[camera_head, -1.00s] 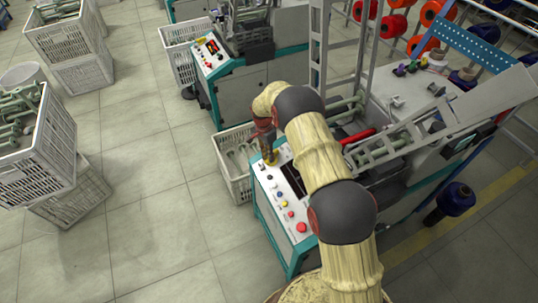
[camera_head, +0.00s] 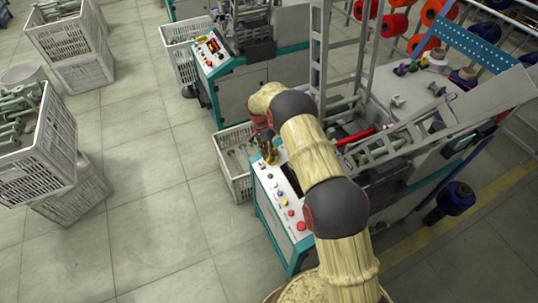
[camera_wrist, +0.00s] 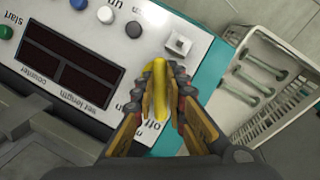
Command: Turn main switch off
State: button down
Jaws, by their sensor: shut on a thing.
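The main switch (camera_wrist: 158,92) has a yellow handle at the corner of the white control panel, beside a printed "off" label. My gripper (camera_wrist: 157,95) is shut on the yellow handle, one finger on each side, in the wrist view. The switch's base is hidden by the fingers. In the head view my gripper (camera_head: 270,155) is at the far end of the control panel (camera_head: 273,210), and the handle is barely visible there.
A white crate of bobbins (camera_wrist: 262,85) stands beside the machine.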

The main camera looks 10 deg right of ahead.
jog(key=c, duration=1.8)
grip_release()
jog(key=v, duration=1.2)
